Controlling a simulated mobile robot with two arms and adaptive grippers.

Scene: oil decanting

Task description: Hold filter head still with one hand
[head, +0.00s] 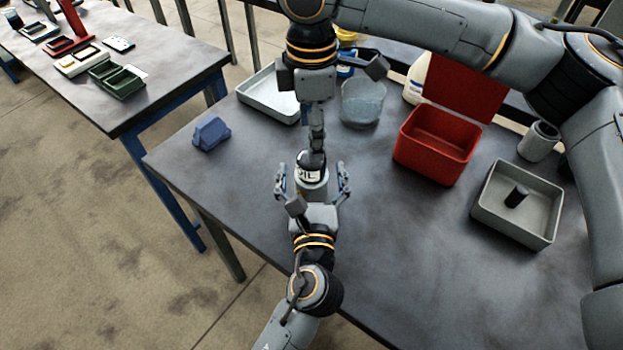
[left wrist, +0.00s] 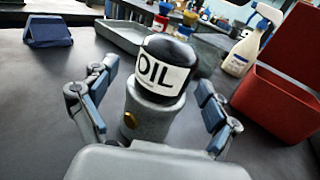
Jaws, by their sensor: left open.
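A grey round body with a brass knob, which I take as the filter head (left wrist: 150,112), stands upright on the dark table. A black rounded container with a white OIL label (left wrist: 165,68) sits in its top; it also shows in the head view (head: 311,166). My left gripper (head: 312,180) is open, with one finger on each side of the grey body and visible gaps to it. My right gripper (head: 317,138) hangs pointing down above the black container in the head view. Its fingers are seen edge-on, so their opening and any contact are unclear.
A blue block (head: 211,133) lies at the left. A pale tray (head: 268,97), a clear tub (head: 362,103) and a white bottle (head: 416,80) stand behind. A red open box (head: 437,145), a grey bin (head: 518,205) and a grey cup (head: 539,141) are right. The front table is clear.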

